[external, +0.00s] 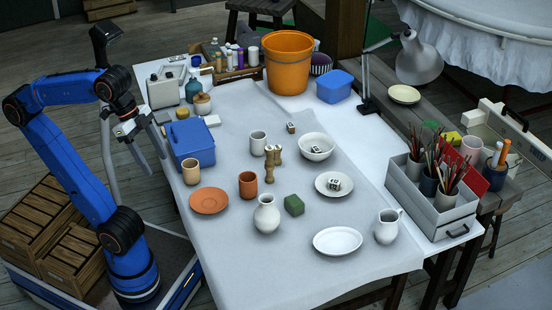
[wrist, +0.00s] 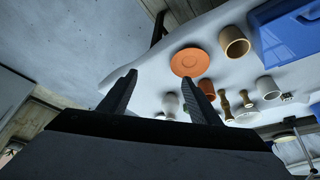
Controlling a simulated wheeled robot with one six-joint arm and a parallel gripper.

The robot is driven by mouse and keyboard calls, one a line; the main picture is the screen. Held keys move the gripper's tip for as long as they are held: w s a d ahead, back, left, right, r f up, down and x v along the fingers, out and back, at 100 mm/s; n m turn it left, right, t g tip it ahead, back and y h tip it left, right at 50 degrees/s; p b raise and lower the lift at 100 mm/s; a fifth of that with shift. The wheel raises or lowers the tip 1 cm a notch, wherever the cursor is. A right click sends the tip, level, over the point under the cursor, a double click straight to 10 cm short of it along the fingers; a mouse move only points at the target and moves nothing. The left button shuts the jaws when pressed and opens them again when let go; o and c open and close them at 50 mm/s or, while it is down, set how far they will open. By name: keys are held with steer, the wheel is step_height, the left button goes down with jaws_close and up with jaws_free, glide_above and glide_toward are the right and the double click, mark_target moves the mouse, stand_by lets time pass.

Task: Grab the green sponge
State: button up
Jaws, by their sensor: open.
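The green sponge (external: 294,205) is a small dark green block on the grey cloth. It lies just right of the white vase (external: 267,214) and above the white oval plate (external: 338,241). In the wrist view only a small bit of green shows behind the right finger, too little to be sure of. My gripper (external: 151,151) is raised at the left edge of the table, near the blue box and well away from the sponge. In the wrist view its two fingers (wrist: 160,92) are spread apart with nothing between them.
Between my gripper and the sponge stand a blue box (external: 190,143), a tan cup (external: 191,171), a terracotta saucer (external: 209,200) and a terracotta cup (external: 248,184). A white pitcher (external: 388,226) and a plate with a die (external: 334,184) are to the right. Bare cloth lies in front.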

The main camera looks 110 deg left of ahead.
step_height(320, 180, up, 2)
steer(key=n+g+h, duration=0.1)
steer(key=n+h, duration=0.2)
steer(key=n, duration=2.6)
glide_above(294, 200)
steer(key=s+a, duration=0.4)
steer(key=s, duration=0.1)
step_height(294, 200, down, 5)
steer(key=x, duration=1.8)
steer(key=shift+s+a+f, duration=0.1)
steer(key=shift+s+a, duration=0.1)
steer(key=shift+s, duration=0.05)
steer(key=shift+c, duration=0.3)
